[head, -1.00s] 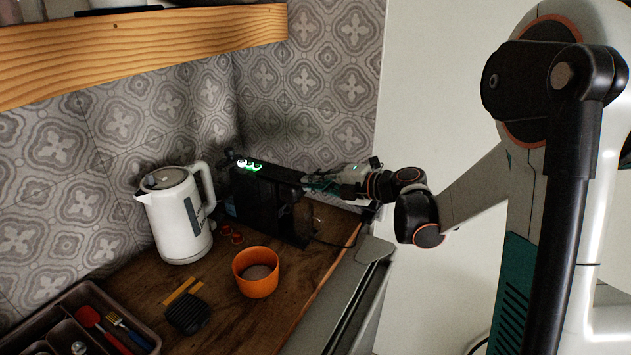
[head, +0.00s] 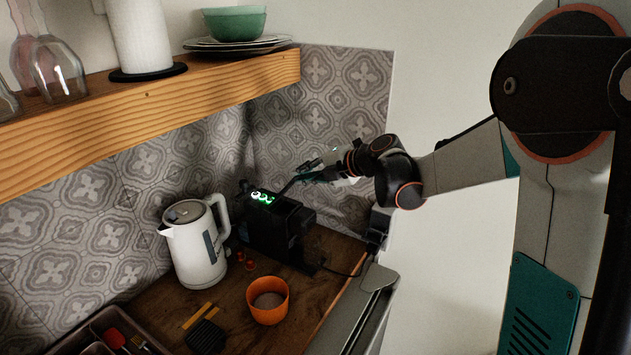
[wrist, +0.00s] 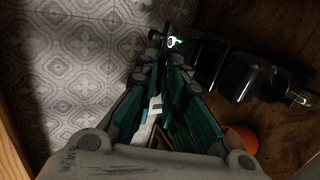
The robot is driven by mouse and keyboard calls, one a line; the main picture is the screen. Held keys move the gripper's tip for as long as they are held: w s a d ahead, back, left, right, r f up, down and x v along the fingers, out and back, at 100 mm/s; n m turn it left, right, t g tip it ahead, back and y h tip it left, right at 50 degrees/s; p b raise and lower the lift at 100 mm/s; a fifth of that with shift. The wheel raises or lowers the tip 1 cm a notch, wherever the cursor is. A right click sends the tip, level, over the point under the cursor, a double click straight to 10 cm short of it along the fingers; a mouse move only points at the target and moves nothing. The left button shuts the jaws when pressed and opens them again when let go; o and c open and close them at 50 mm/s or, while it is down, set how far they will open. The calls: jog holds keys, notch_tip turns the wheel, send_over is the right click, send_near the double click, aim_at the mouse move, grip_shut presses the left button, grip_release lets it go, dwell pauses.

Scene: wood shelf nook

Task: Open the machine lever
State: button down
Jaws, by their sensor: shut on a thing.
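The black machine (head: 268,228) stands on the wooden counter against the tiled wall, with lit green-white buttons on top. Its dark lever (head: 287,186) slants up from the machine's top toward my gripper (head: 308,172). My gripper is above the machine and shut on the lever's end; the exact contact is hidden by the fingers. In the wrist view the green finger pads of my gripper (wrist: 165,72) are close together, and the machine (wrist: 215,62) lies beyond them to the right. The lever is hard to make out there.
A white kettle (head: 196,248) stands left of the machine. A cutlery tray (head: 65,346) is at lower left. A wooden shelf (head: 150,108) with dishes hangs above left.

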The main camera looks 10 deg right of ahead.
jog(key=shift+g, duration=0.4)
jog(key=w+a+r+p, duration=0.2)
jog(key=w+a+r, duration=0.1)
jog(key=shift+a, duration=0.1)
jog(key=shift+w+a+r+g+h+p, duration=0.25)
jog(key=shift+w+a+g+h+p, duration=0.45)
jog(key=shift+w+a+h+p, duration=0.3)
jog(key=shift+s+d, duration=0.1)
jog(key=shift+d, duration=0.05)
jog(key=c, duration=1.8)
grip_release()
jog(key=shift+o, duration=0.2)
jog(key=v, duration=1.2)
